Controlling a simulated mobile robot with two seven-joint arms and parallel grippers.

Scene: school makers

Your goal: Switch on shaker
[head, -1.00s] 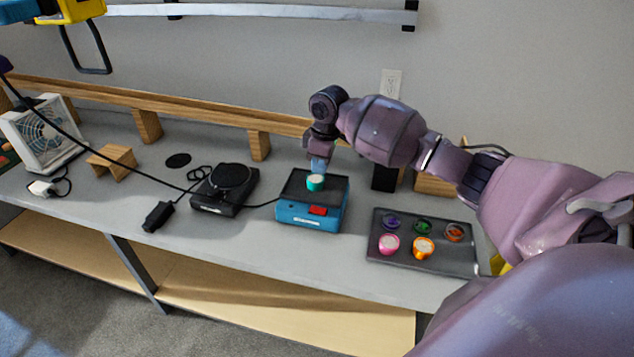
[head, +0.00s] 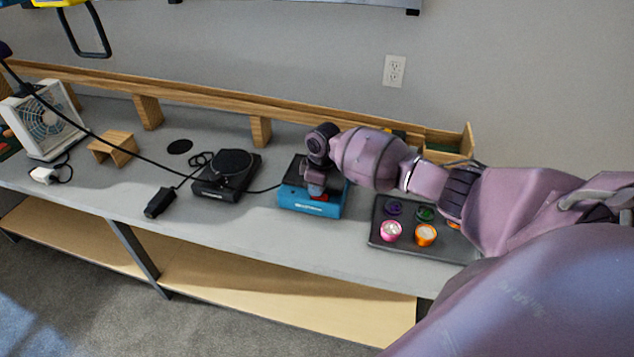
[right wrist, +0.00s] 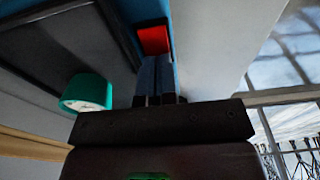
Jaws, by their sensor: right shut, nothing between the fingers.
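The shaker (head: 295,197) is a blue box with a dark top plate on the bench. Its red switch (right wrist: 153,40) is on the front side and is mostly covered by my gripper in the head view. My right gripper (right wrist: 157,62) is shut and empty, with its fingertips at the lower edge of the switch; I cannot tell whether they press it. A teal cup (right wrist: 88,92) with a pale top is on the shaker's plate in the right wrist view; my arm hides it in the head view. My left gripper is not in view.
Left of the shaker is a black round-topped device (head: 228,175) with a cable. Right of it is a dark tray (head: 400,246) with several colored cups. A wooden stand (head: 112,148) and a white fan (head: 42,121) are farther left.

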